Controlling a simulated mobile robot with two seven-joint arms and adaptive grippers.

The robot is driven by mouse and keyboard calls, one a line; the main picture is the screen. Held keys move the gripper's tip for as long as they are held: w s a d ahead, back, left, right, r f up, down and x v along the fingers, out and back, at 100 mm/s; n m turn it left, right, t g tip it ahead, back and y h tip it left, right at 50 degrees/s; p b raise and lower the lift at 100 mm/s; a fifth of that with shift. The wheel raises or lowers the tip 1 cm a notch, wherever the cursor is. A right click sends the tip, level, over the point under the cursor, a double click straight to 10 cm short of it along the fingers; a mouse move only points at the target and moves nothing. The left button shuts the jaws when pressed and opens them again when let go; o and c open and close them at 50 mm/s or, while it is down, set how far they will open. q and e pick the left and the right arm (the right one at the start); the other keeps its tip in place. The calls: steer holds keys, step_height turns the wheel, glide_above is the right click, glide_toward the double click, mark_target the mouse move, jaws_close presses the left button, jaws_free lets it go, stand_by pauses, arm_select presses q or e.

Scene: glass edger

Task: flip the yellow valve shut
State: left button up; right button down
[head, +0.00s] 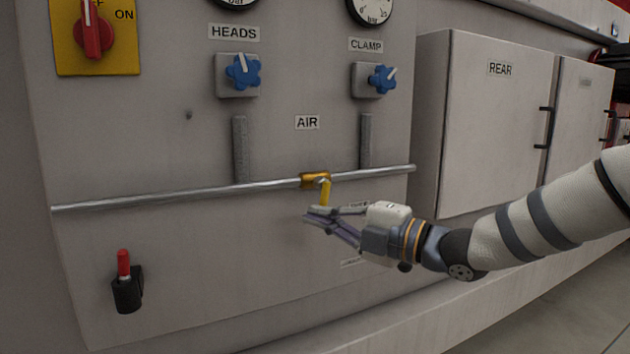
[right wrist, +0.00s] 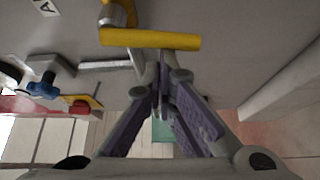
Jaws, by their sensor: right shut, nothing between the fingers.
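The yellow valve (head: 314,181) sits on a thin horizontal metal pipe below the AIR label. Its yellow lever (head: 325,192) hangs down, across the line of the pipe. In the right wrist view the lever (right wrist: 150,39) is a yellow bar across the upper middle, just beyond the fingertips. My right gripper (head: 308,214) is shut and empty, with its fingers just below the lever's lower end. Its closed fingers also show in the right wrist view (right wrist: 161,85). Whether they touch the lever I cannot tell. My left gripper is not in view.
The metal pipe (head: 180,195) runs across the panel. Blue knobs for HEADS (head: 245,71) and CLAMP (head: 382,79) are above it. A red rotary switch (head: 92,36) is at upper left, a red-tipped toggle (head: 124,264) at lower left. The REAR cabinet (head: 490,120) stands at right.

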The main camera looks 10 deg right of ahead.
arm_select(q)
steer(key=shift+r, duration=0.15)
arm_select(e)
steer(key=shift+w+d+f, duration=0.1)
steer(key=shift+d+f, duration=0.1)
stand_by(0.4)
steer(key=shift+a, duration=0.1)
